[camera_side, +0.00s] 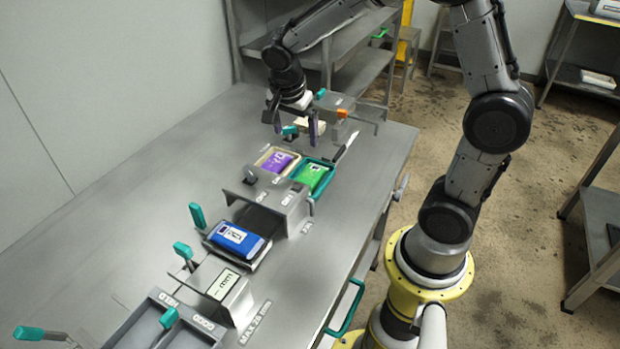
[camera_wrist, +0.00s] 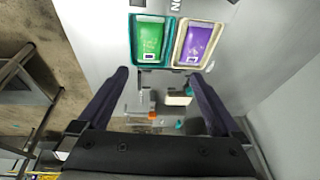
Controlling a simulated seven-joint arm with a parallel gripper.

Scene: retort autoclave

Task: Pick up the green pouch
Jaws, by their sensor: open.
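The green pouch (camera_side: 311,175) lies in a teal-rimmed tray (camera_side: 325,184) on the metal bench, to the right of a purple pouch (camera_side: 279,161) in a cream-rimmed tray (camera_side: 262,158). In the wrist view the green pouch (camera_wrist: 150,40) is near the top, left of the purple pouch (camera_wrist: 197,43). My gripper (camera_side: 292,130) is open and empty. It hangs above the bench, behind the two trays in the side view. In the wrist view its fingers (camera_wrist: 162,90) are spread apart, with the green pouch beyond their tips.
A grey housing (camera_side: 290,200) stands in front of the trays. A blue pouch (camera_side: 236,238) lies on a plate nearer the camera. Teal-handled levers (camera_side: 197,215) rise along the bench. A small device with an orange part (camera_side: 342,113) sits near the far end. Bare bench lies to the left.

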